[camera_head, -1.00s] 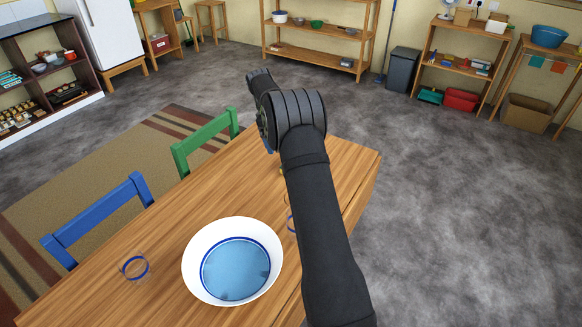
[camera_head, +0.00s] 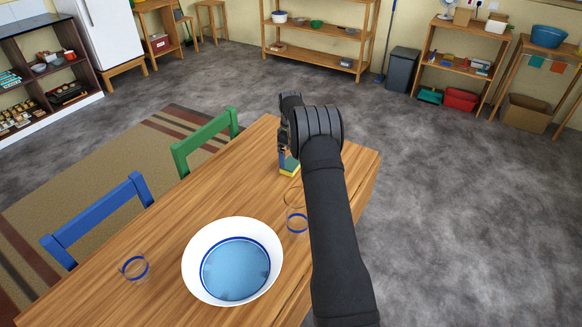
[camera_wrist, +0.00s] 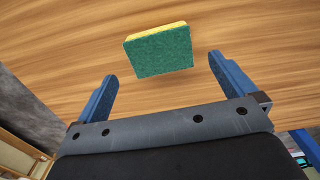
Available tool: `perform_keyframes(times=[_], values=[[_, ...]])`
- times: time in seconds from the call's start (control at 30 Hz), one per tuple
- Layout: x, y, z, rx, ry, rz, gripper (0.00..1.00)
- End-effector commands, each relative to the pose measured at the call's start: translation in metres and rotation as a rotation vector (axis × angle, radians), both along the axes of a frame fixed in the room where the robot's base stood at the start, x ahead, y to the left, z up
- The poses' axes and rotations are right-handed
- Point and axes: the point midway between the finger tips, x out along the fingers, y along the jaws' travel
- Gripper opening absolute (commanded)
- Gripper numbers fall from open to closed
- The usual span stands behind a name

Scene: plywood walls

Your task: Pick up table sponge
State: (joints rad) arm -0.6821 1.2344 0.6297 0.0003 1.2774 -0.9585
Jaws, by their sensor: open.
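The table sponge (camera_wrist: 160,54), green with a yellow layer, rests on the wooden table. In the wrist view it lies ahead of my fingertips, roughly centred between them, with no finger touching it. In the head view the sponge (camera_head: 290,170) shows only in part at the table's far end, next to my gripper (camera_head: 285,155), and my arm hides some of it. In the wrist view my gripper (camera_wrist: 161,68) has its two blue fingers wide apart with nothing between them.
A white bowl (camera_head: 193,270) with a blue inside stands on the wooden table (camera_head: 160,235). Clear glasses with blue rings stand at its left (camera_head: 135,268) and upper right (camera_head: 297,224). A blue chair (camera_head: 98,220) and a green chair (camera_head: 205,143) line the table's left edge.

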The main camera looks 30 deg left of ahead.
Motion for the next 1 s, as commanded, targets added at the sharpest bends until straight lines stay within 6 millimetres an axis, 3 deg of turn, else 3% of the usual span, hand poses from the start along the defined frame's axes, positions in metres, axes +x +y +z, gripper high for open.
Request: perform_keyframes(times=[0.17,0.5,0.7,0.73,0.93,1.0], values=[[0.000,-0.001,-0.009,-0.001,0.001,0.000,1.00],[-0.001,-0.003,-0.053,-0.001,0.001,0.000,1.00],[-0.001,-0.003,-0.055,0.000,-0.001,0.000,1.00],[-0.001,-0.003,-0.055,0.000,0.000,0.000,0.98],[-0.001,-0.003,-0.055,0.000,0.000,0.000,0.59],[-0.001,-0.003,-0.054,0.000,0.000,0.000,0.55]])
